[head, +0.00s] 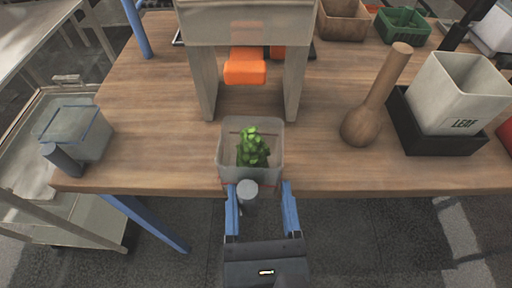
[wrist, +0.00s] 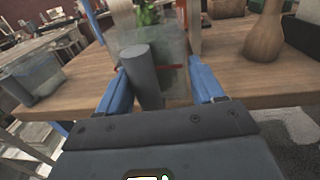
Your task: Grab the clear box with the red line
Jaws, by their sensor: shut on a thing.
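The clear box with the red line (head: 222,160) stands upright near the table's front edge, with bright green leafy pieces (head: 252,147) inside it. A grey cylindrical handle (head: 247,193) sticks out of its front toward me. It also shows in the wrist view, where the red line (wrist: 172,67) runs across the front behind the grey handle (wrist: 142,72). The exact contact points are hard to see.
A second clear box with a blue line (head: 85,130) and grey handle sits at the table's left corner. A filler stand (head: 203,80) with an orange part (head: 245,68) rises behind. A wooden pestle-like thing (head: 362,125) and a white LEAF bin (head: 455,95) in a black tray stand right.

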